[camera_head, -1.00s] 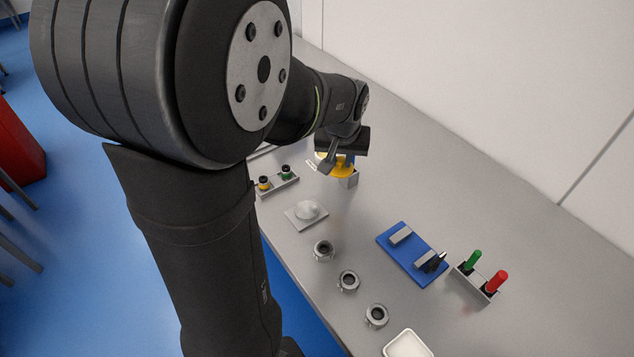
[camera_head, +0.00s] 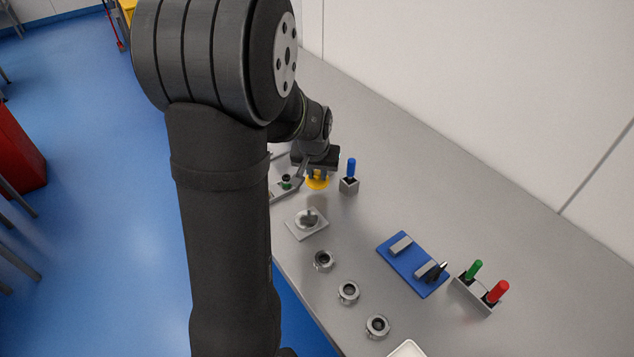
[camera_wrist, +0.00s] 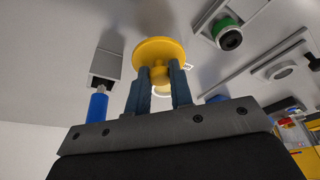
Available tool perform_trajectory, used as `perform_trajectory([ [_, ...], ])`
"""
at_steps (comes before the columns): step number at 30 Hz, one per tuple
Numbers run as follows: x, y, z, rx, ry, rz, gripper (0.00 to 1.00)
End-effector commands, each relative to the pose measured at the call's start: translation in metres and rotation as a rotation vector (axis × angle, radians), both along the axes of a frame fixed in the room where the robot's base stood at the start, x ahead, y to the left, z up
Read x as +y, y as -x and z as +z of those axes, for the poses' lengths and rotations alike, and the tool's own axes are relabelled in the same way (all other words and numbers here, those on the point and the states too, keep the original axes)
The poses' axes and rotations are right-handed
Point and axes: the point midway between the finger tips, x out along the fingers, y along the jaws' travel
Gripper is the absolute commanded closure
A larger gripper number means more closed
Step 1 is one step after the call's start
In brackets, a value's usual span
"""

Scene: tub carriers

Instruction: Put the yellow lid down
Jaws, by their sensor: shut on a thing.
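My gripper (camera_head: 318,173) is shut on the yellow lid (camera_head: 317,184), which hangs below the fingers near the far left part of the grey bench. In the wrist view the round yellow lid (camera_wrist: 158,51) faces the bench, and its narrow knob sits between the two fingers of my gripper (camera_wrist: 158,85). I cannot tell whether the lid touches the bench.
A blue-handled piece (camera_head: 351,167) stands in a grey block (camera_head: 349,187) just right of the lid. A green-ringed piece (camera_head: 287,182) stands close on the left. Bare bench (camera_head: 350,225) lies right of the plate.

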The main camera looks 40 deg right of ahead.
Motion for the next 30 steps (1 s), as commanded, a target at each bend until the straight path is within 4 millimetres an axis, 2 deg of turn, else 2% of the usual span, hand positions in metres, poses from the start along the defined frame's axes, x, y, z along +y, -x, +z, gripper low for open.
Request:
perform_trajectory([
  [9, 0.000, 0.000, -0.038, 0.002, -0.002, 0.000, 1.00],
  [20, 0.000, 0.000, -0.042, 0.000, 0.000, 0.000, 1.00],
  [21, 0.000, 0.000, -0.043, 0.000, 0.000, 0.000, 0.78],
  [24, 0.000, 0.000, -0.042, -0.001, 0.001, 0.000, 0.58],
  [30, 0.000, 0.000, -0.042, 0.000, 0.000, 0.000, 0.58],
])
